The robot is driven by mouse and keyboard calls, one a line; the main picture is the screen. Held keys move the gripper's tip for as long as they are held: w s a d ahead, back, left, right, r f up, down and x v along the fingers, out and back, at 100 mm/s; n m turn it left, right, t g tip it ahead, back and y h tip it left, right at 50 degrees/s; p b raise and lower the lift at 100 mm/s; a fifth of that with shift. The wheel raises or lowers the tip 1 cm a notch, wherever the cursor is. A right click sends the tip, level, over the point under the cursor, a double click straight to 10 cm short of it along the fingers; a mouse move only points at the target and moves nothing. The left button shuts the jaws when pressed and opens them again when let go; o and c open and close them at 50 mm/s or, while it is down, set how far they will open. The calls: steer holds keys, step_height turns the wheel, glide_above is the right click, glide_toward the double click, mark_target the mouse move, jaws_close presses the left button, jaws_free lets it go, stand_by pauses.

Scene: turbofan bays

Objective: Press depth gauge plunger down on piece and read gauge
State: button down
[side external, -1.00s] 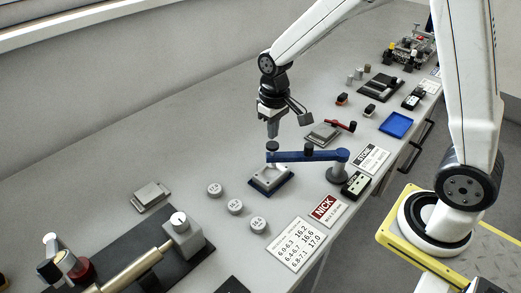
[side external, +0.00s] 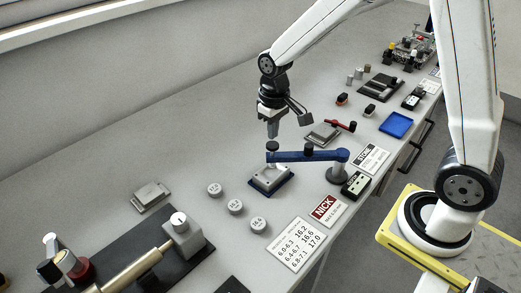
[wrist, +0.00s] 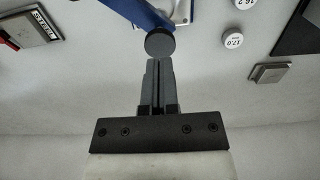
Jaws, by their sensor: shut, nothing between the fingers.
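The depth gauge has a blue arm (side external: 305,156) on a grey round post (side external: 337,173). A dark round plunger cap (side external: 272,146) tops the arm's free end, and it also shows in the wrist view (wrist: 160,43). The metal piece (side external: 269,177) sits in a blue-edged holder (side external: 284,187) under that end and is partly hidden by the arm. A dark box with a pale display (side external: 355,184) stands beside the post; its reading is too small to tell. My gripper (side external: 272,134) is shut and empty, pointing down just above the cap; I cannot tell if it touches. Its fingertips (wrist: 159,64) show beside the cap.
Several round labelled weights (side external: 235,207) and a grey block (side external: 151,195) lie to the left. A number card (side external: 298,244) and a red NICK card (side external: 324,208) lie in front. A red-handled tool (side external: 340,125) and a blue tray (side external: 396,124) stand to the right.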

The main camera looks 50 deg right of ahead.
mark_target(273, 145)
steer(key=shift+f, duration=2.85)
stand_by(0.5)
steer(key=shift+r, duration=0.1)
steer(key=shift+r, duration=4.3)
steer(key=s+f+t, duration=0.2)
steer(key=s+f, duration=0.1)
steer(key=s, duration=0.8)
steer(key=shift+s+d+f+t, duration=0.2)
steer(key=shift+f+t, duration=0.1)
steer(key=shift+f, duration=0.1)
steer(key=shift+w, duration=0.1)
